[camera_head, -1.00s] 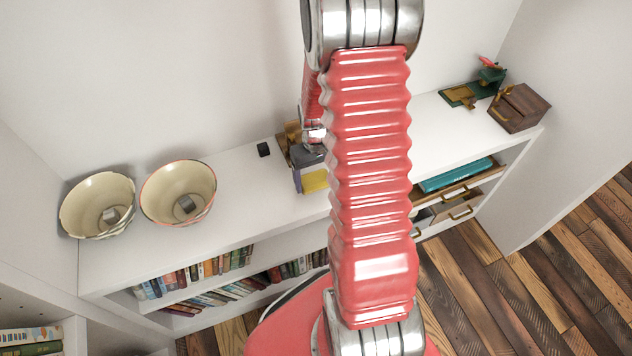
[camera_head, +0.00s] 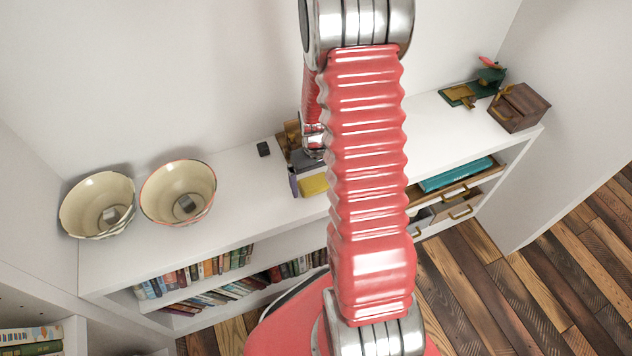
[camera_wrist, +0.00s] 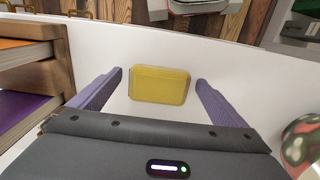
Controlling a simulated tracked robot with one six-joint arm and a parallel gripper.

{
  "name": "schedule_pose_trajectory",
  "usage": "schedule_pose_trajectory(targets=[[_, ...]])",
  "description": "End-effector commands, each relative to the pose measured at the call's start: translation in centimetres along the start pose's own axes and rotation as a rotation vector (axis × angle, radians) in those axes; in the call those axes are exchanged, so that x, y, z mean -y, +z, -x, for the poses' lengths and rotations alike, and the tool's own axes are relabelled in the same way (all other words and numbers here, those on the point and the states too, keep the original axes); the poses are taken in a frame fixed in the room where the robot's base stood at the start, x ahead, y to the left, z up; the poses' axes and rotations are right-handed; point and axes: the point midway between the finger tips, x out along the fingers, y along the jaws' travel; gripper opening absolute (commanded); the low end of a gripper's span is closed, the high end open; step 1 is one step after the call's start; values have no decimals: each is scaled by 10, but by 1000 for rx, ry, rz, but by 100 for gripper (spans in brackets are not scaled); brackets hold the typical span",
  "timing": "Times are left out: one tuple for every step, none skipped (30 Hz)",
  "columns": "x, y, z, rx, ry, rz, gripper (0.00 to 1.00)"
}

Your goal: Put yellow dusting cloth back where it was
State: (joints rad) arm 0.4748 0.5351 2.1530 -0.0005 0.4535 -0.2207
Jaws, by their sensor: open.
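The yellow dusting cloth (camera_wrist: 160,85) is a flat, folded rectangle lying on the white shelf top. In the head view the cloth (camera_head: 314,185) shows partly, just left of my red arm. My gripper (camera_wrist: 160,88) has two purple fingers, spread wide, one on each side of the cloth with a gap to each. It is open and empty. In the head view my gripper (camera_head: 297,180) is largely hidden behind my arm, above the shelf top beside the cloth.
Two cream bowls (camera_head: 97,205) (camera_head: 178,193) and a small black block (camera_head: 263,149) stand left on the white shelf top (camera_head: 240,200). A wooden box (camera_head: 518,107) and a green-and-brass item (camera_head: 470,92) are at the right.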

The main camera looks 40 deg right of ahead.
Motion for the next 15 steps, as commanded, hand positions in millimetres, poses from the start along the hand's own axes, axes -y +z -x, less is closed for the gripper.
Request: schedule_pose_trajectory(targets=[[0, 0, 0, 0, 0, 0, 96], [0, 0, 0, 0, 0, 0, 96], [0, 0, 1, 0, 0, 0, 96], [0, 0, 1, -1, 0, 0, 96], [0, 0, 2, -1, 0, 0, 96], [0, 0, 4, -2, 0, 0, 96], [0, -1, 6, -2, 0, 0, 96], [0, -1, 8, -3, 1, 0, 96], [0, -1, 11, -3, 1, 0, 96], [0, -1, 13, -3, 1, 0, 96], [0, -1, 16, -2, 1, 0, 96], [0, -1, 21, -3, 1, 0, 96], [0, -1, 25, -4, 1, 0, 96], [0, -1, 28, -4, 1, 0, 96], [0, -1, 33, -3, 1, 0, 96]])
